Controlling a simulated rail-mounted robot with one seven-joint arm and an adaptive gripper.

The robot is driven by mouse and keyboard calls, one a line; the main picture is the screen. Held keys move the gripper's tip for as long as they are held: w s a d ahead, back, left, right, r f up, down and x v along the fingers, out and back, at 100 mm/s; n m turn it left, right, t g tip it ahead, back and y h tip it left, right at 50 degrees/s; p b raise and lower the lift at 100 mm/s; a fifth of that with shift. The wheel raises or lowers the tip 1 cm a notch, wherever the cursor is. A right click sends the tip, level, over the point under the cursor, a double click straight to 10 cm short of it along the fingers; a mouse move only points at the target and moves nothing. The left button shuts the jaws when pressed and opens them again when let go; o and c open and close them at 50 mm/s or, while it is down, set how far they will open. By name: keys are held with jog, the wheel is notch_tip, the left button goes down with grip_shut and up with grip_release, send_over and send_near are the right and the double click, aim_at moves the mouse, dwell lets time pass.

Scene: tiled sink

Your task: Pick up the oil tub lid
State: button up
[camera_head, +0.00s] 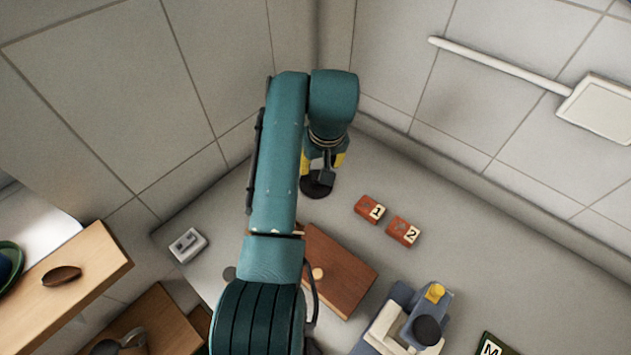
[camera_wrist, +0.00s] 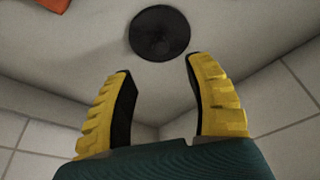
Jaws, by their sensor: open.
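A dark, round, flat disc (camera_wrist: 160,33) lies on the pale surface in the wrist view; it looks like the oil tub lid, though no label shows. In the head view the disc (camera_head: 313,190) is partly hidden by my gripper (camera_head: 323,165), which is just above it near the back corner. In the wrist view my gripper (camera_wrist: 159,63) is open, with two yellow-backed, dark-padded fingers and nothing between them. The disc is beyond the fingertips, centred roughly between them. I cannot tell the exact gap.
Two red-brown blocks marked 1 (camera_head: 369,209) and 2 (camera_head: 404,232) lie to the right. A brown board (camera_head: 340,275) and a blue-grey device (camera_head: 400,318) are nearer. Tiled walls close the corner behind. A wooden shelf (camera_head: 85,275) is at left. Right of the blocks is clear.

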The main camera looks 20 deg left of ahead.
aim_at(316, 177)
jog(key=x, duration=0.8)
jog(key=shift+s+a+f+p, duration=0.15)
jog(key=shift+f+p, duration=0.1)
jog(key=shift+p, duration=0.05)
grip_shut()
